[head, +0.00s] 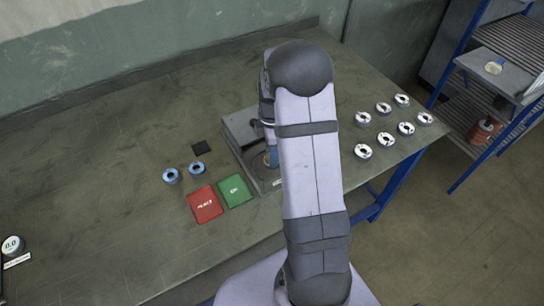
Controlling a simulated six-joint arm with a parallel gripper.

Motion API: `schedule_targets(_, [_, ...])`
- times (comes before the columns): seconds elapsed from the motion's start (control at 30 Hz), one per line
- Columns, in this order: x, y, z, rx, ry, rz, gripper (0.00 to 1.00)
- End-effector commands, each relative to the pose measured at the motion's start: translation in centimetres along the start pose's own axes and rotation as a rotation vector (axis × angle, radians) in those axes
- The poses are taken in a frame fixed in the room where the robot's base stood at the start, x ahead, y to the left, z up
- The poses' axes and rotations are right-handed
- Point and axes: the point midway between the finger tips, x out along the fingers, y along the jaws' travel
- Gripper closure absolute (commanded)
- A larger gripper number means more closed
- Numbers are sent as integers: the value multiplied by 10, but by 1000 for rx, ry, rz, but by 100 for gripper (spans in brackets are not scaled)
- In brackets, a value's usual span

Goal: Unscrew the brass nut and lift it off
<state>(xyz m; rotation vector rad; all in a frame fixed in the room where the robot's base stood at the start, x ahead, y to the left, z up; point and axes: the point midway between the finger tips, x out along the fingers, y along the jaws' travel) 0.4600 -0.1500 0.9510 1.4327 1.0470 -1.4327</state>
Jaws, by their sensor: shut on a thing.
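My gripper (270,157) points down at the grey fixture (237,131) in the middle of the table, largely hidden by my own arm. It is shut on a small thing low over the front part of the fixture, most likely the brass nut. The nut cannot be made out clearly. A dark, brownish round shape shows just beside the gripper tip on the fixture. Whether the nut is still on its thread or clear of it cannot be told from this view.
Several pale discs (383,109) lie at right. A blue-framed shelf (500,75) stands beyond. The table's left is mostly clear.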

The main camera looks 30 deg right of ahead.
Motion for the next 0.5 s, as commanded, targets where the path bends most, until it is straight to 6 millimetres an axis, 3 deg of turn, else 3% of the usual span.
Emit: schedule_targets(0.5, [-1, 0, 0, -630, 0, 0, 93])
